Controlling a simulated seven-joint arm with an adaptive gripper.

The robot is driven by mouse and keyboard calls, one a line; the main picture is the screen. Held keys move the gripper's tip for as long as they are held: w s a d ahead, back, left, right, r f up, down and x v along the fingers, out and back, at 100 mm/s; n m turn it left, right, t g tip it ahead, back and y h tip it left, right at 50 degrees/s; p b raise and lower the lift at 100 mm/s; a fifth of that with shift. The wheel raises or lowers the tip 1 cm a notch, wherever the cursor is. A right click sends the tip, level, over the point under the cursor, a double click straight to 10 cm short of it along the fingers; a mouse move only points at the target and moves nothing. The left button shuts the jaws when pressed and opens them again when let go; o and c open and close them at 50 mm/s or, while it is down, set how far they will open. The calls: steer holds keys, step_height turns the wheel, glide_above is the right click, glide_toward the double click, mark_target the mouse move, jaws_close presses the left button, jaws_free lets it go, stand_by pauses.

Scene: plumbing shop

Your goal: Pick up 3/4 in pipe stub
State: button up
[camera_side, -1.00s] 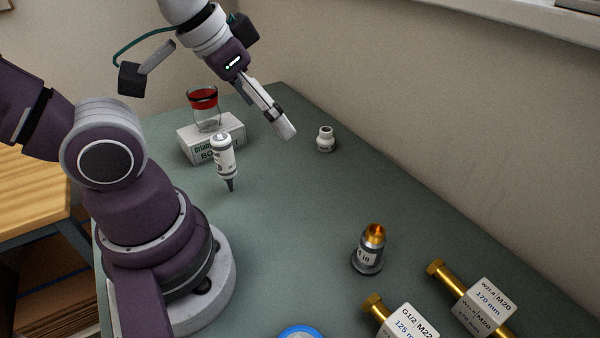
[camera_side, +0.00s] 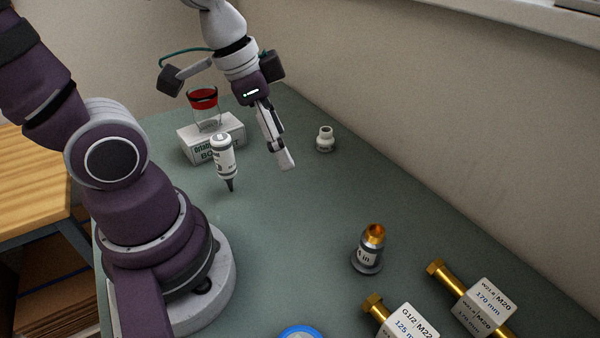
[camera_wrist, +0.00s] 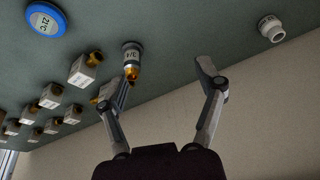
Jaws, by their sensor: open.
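The pipe stub (camera_side: 369,252) is a short grey piece with a copper-coloured end facing up, standing on the green bench right of centre in the side view. In the wrist view the stub (camera_wrist: 132,60) carries a "3/4" label and appears just beyond the left finger. My gripper (camera_side: 285,162) is open and empty above the bench, well behind and left of the stub in the side view. Both fingers of the gripper (camera_wrist: 168,84) show spread apart in the wrist view, with nothing between them.
A white fitting (camera_side: 325,140) stands right of my gripper. Brass parts with labelled blocks (camera_side: 484,306) and a blue disc (camera_side: 300,332) lie in front. The mid-bench is clear.

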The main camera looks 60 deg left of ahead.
mark_target(366, 233)
steer(key=d+f+m+h, duration=0.1)
steer(key=f+m+h, duration=0.1)
steer(key=f+h, duration=0.1)
steer(key=w+d+f+m+t+h, duration=0.1)
steer(key=f+m+h, duration=0.2)
steer(key=w+d+f+m+t+h, duration=0.1)
steer(key=f+m+h, duration=0.1)
steer(key=f+h, duration=0.1)
steer(key=shift+d+f+h, duration=0.25)
steer(key=shift+f+h, duration=0.05)
steer(key=shift+f, duration=0.15)
steer(key=shift+w+a+f+t, duration=0.15)
steer(key=shift+w+t, duration=0.3)
steer(key=shift+t, duration=0.35)
steer(key=x, duration=0.6)
steer(key=r+x, duration=0.1)
steer(key=x, duration=0.3)
steer(key=shift+w+d, duration=0.25)
steer(key=shift+d, duration=0.05)
steer(key=shift+h, duration=0.3)
jaws_close()
